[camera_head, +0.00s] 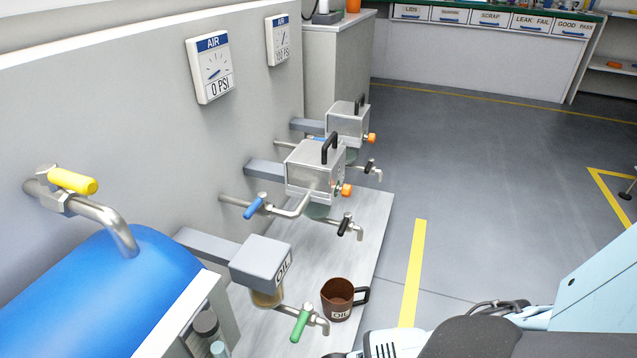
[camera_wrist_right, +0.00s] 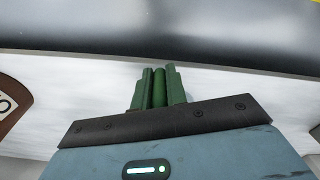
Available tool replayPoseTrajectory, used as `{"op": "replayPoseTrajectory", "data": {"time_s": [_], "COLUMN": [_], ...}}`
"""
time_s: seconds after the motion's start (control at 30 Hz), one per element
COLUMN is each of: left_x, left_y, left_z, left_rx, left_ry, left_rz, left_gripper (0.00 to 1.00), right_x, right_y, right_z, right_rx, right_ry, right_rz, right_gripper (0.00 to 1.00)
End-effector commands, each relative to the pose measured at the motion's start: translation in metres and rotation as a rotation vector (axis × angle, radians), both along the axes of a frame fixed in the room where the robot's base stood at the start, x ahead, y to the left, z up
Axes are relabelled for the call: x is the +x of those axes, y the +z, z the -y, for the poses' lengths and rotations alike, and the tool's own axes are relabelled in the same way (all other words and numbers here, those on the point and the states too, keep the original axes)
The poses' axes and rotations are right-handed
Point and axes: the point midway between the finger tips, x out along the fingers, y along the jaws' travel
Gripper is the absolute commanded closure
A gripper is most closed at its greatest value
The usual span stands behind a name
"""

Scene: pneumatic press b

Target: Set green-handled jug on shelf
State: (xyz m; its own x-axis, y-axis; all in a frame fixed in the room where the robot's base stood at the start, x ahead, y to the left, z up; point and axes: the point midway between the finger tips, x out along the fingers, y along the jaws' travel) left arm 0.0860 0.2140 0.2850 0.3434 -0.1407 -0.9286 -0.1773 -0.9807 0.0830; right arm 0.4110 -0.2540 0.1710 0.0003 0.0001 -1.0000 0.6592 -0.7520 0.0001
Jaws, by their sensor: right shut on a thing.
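In the right wrist view my right gripper (camera_wrist_right: 155,88) is shut on a green piece, which I take to be the jug's green handle (camera_wrist_right: 160,88). The body of that jug is hidden behind the gripper. A pale shelf surface (camera_wrist_right: 230,95) lies beyond the fingers. A brown jug with a dark handle and an OIL label (camera_head: 338,300) stands upright on the pale shelf (camera_head: 350,240) in the head view. A brown curved part with a white label (camera_wrist_right: 8,105) is cut off at the wrist view's left edge. My left gripper is in neither view.
A green-handled tap (camera_head: 302,322) beside the brown jug comes from the grey OIL box (camera_head: 262,262). Black-handled taps (camera_head: 346,225) and metal boxes (camera_head: 315,170) stand farther back. A blue tank (camera_head: 110,295) fills the lower left. Open floor (camera_head: 480,190) lies to the right.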

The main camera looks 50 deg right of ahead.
Motion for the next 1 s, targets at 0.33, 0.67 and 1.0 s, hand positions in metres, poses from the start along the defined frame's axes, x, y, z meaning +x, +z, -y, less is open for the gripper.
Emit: {"op": "replayPoseTrajectory", "data": {"time_s": [0.33, 0.67, 1.0], "left_x": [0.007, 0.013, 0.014], "left_y": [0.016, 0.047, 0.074], "left_z": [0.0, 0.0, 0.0], "left_rx": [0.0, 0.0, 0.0], "left_ry": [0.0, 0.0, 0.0], "left_rz": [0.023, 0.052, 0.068], "left_gripper": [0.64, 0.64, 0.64], "right_x": [0.001, -0.044, -0.115], "right_y": [0.023, 0.043, 0.048], "right_z": [0.0, 0.001, 0.004], "right_rx": [0.001, 0.0, 0.001], "right_ry": [0.0, 0.0, -0.001], "right_rz": [0.003, -0.001, -0.002], "right_gripper": [1.0, 1.0, 1.0]}}
